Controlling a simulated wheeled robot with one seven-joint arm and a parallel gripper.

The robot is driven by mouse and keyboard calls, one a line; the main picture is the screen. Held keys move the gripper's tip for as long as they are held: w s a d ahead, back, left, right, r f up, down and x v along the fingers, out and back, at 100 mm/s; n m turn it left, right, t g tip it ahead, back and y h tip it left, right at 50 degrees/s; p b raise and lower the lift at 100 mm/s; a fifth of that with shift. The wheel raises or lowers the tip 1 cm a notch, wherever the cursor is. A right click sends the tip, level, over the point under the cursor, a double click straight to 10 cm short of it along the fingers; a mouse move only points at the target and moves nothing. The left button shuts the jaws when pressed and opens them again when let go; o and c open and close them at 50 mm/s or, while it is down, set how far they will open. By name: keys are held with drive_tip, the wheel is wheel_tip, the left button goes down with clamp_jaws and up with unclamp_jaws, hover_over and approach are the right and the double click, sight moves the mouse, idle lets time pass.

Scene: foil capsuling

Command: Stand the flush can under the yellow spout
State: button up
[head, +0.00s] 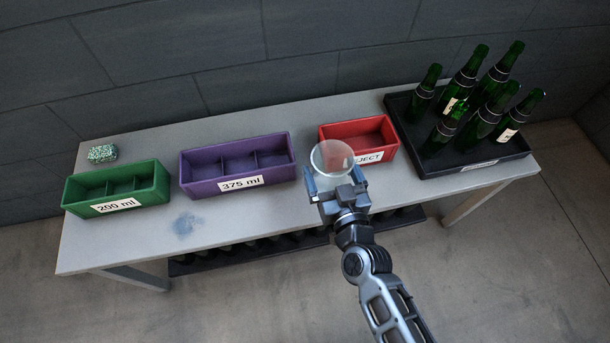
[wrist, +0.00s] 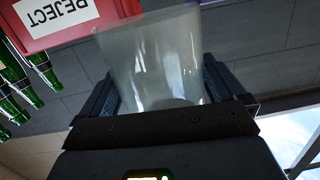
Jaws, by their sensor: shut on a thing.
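My gripper (head: 337,184) is shut on a clear, see-through cup-like vessel, which I take to be the flush can (head: 332,158). It is held in front of the red box, above the table's front edge as seen in the head view. In the wrist view the can (wrist: 155,60) fills the space between the two dark fingers (wrist: 165,92), and its lower part is hidden by the gripper body. No yellow spout shows in either view.
The grey table (head: 130,235) bears a green 200 ml box (head: 117,206), a purple 375 ml box (head: 238,185), a red REJECT box (head: 335,130), a speckled sponge-like block (head: 102,154) and a black tray (head: 440,168) of green bottles. A bluish stain (head: 186,225) marks the table's front left. More bottles lie below.

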drive_tip(key=a+f+b, duration=0.1)
drive_tip(key=a+f, duration=0.1)
drive_tip(key=a+f+b, duration=0.1)
drive_tip(key=a+f, duration=0.1)
drive_tip(key=f, duration=0.1)
drive_tip(key=w+a+f+b, duration=0.1)
drive_tip(key=a+f, duration=0.1)
drive_tip(key=f, duration=0.1)
drive_tip(key=shift+r, duration=0.15)
drive_tip(key=o, duration=1.4)
drive_tip(key=shift+s, duration=0.1)
drive_tip(key=shift+s, duration=0.1)
drive_tip(key=p+v, duration=0.2)
drive_tip(key=v, duration=0.9)
drive_tip(key=shift+s+d, duration=0.2)
drive_tip(key=shift+s, duration=0.15)
